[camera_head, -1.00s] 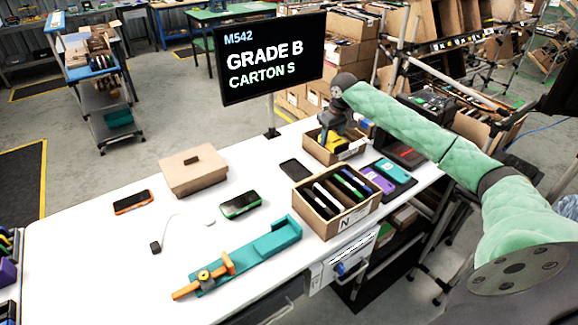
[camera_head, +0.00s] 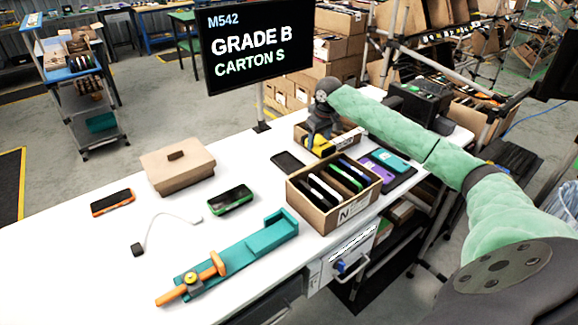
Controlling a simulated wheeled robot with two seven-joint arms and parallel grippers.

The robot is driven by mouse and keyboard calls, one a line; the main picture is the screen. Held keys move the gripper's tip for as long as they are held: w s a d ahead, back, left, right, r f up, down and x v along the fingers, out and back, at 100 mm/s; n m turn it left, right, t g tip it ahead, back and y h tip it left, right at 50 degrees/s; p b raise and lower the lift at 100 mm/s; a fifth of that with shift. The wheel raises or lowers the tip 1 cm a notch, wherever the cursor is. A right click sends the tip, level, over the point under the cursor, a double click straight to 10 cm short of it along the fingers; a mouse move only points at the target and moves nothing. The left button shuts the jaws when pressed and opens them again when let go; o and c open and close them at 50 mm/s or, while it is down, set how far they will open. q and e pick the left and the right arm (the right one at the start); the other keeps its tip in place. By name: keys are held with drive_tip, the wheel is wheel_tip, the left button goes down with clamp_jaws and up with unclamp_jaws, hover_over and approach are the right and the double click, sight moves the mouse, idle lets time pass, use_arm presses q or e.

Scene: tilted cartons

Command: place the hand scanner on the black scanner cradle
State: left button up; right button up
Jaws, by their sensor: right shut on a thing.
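My right gripper (camera_head: 319,126) reaches over the small far carton, pointing down and small in the view. It is shut on a yellow and black thing (camera_head: 318,146), which looks like the hand scanner. The thing is at the carton's left end, and I cannot tell whether it touches the carton. The fingertips are partly hidden. I cannot clearly make out the black scanner cradle. My left gripper is not in view.
The small carton (camera_head: 347,143) stands behind an open carton of phones (camera_head: 325,217). A lidded brown box (camera_head: 178,168), several loose phones, a cable and a teal fixture (camera_head: 245,250) with an orange clamp lie leftward. A sign (camera_head: 258,45) stands behind.

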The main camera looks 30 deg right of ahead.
drive_tip(key=w+a+f+p, duration=0.1)
drive_tip(key=w+a+f, duration=0.1)
drive_tip(key=w, duration=0.1)
drive_tip(key=w+a+f+p, duration=0.1)
drive_tip(key=w+f+p, duration=0.1)
drive_tip(key=w, duration=0.1)
drive_tip(key=w+a+f+p, duration=0.1)
drive_tip(key=w+a+f, duration=0.1)
drive_tip(key=w, duration=0.1)
drive_tip(key=shift+w+a+f+p, duration=0.3)
drive_tip(key=shift+w, duration=0.05)
drive_tip(key=shift+w+f, duration=0.1)
drive_tip(key=shift+f, duration=0.05)
drive_tip(key=shift+a+f+p, duration=0.1)
drive_tip(key=shift+f+p, duration=1)
drive_tip(key=shift+f, duration=0.85)
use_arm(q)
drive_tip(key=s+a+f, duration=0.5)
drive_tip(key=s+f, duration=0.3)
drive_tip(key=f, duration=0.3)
use_arm(e)
drive_tip(key=o, duration=0.4)
drive_tip(key=shift+f, duration=0.15)
drive_tip(key=o, duration=0.5)
